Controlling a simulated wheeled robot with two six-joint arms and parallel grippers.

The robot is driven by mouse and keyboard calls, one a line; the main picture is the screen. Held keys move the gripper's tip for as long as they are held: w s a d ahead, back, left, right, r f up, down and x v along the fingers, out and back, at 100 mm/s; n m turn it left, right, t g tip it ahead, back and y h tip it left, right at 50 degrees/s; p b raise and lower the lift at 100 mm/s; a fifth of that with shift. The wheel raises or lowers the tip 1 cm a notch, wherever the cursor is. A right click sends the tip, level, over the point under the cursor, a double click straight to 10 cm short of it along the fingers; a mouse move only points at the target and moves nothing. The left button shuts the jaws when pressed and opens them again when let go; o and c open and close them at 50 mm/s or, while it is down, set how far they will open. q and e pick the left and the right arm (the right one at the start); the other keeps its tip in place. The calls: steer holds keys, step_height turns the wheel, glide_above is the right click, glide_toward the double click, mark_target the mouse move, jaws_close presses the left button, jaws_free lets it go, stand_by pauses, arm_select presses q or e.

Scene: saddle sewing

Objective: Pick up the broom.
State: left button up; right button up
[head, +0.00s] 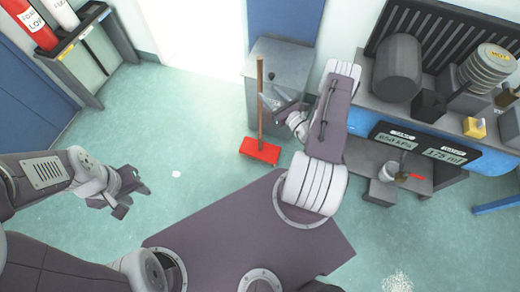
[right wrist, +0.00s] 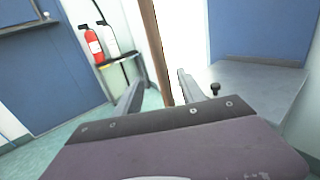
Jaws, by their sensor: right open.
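The broom stands upright on the floor, with a red head (head: 259,151) and a brown wooden handle (head: 260,80) in the head view. The handle (right wrist: 155,45) also rises through the right wrist view. My right gripper (head: 272,101) is open at the middle of the handle. In the right wrist view, the handle shows between the two fingers of this gripper (right wrist: 160,82); contact cannot be made out. My left gripper (head: 134,197) is open and empty above the floor, well left of the broom.
A grey cabinet (head: 285,62) stands just behind the broom. A workbench (head: 440,125) with a dark drum (head: 398,68) and stacked discs (head: 488,68) is at right. A rack (head: 78,48) with fire extinguishers (head: 28,22) is at far left. The floor between the rack and broom is clear.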

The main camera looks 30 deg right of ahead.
mark_target(260, 82)
steer(key=w, duration=0.4)
steer(key=w+b, duration=0.1)
steer(key=w, duration=0.2)
steer(key=shift+a+r, duration=0.25)
steer(key=shift+r, duration=0.1)
jaws_close()
